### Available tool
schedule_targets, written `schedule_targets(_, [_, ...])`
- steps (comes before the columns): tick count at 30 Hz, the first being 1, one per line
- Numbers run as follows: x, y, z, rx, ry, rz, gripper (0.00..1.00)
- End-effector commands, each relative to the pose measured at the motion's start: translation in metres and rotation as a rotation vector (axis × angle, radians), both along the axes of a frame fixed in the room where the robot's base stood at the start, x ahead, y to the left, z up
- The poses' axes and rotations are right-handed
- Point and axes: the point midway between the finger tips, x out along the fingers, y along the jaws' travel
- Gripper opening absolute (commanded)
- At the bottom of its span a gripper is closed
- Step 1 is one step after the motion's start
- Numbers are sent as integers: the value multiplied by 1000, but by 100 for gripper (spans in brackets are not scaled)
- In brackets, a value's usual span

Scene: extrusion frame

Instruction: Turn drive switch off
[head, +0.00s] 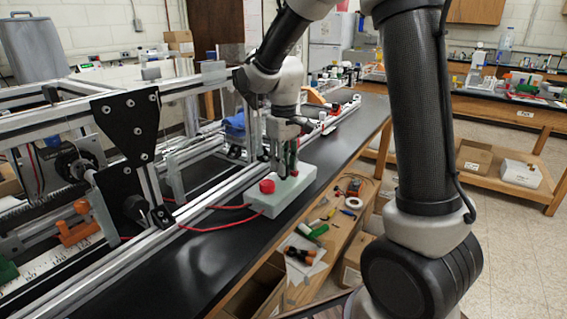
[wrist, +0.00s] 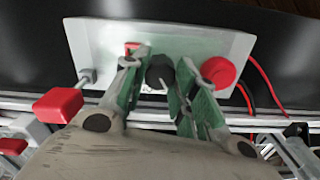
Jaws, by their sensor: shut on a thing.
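A pale grey control box (head: 280,199) lies on the black bench beside the extrusion frame. It fills the top of the wrist view (wrist: 98,42). A round red button (head: 267,186) is on its near end; in the wrist view the button (wrist: 218,72) is on the right. A black knob (wrist: 160,68) is at the middle of the box. My gripper (head: 283,170) points down over the box. In the wrist view, its green-padded fingers (wrist: 159,78) are on either side of the knob and shut on it. The head view hides the knob behind the fingers. I cannot read any switch marking.
Red cables (head: 205,227) run from the box toward the frame. Metal rails (head: 190,208) run close along its left. A red block on a metal stem (wrist: 57,105) shows at left in the wrist view. Tools and tape lie on the wooden shelf (head: 335,235) below. The front bench is clear.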

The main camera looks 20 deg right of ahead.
Motion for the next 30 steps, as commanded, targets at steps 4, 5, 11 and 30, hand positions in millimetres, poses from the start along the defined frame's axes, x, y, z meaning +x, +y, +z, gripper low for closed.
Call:
schedule_targets(4, [1, 0, 1, 0, -2, 92, 4])
schedule_targets(5, [1, 0, 1, 0, -2, 107, 4])
schedule_targets(11, [1, 0, 1, 0, -2, 186, 4])
schedule_targets(30, [1, 0, 1, 0, -2, 225, 32])
